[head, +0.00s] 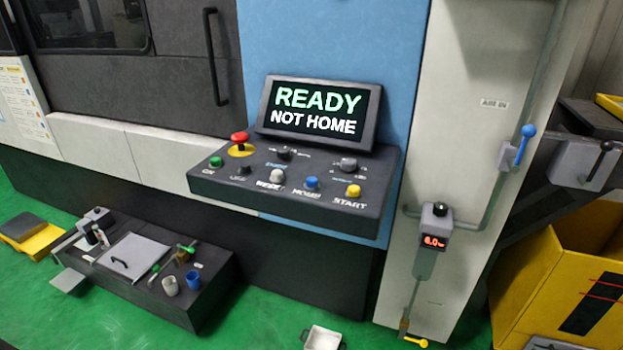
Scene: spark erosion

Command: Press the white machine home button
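A dark control panel (225,188) juts out from the machine front. A white button (278,176) sits in its front row, with a label that looks like RESET below it. To its right is a blue button (312,183), whose label seems to read HOME. The screen (318,113) above the panel reads READY and NOT HOME. A green button (216,161) labelled ON, a dark button (243,169) and a yellow button (353,191) labelled START share the row. Neither of my grippers is in view.
A red mushroom button (239,138) on yellow and two knobs stand behind the row. A low dark bench (190,312) with cups and tools sits at lower left. A pipe with a blue-handled valve (527,131) and a yellow bin (535,290) are at right. Green floor lies below.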

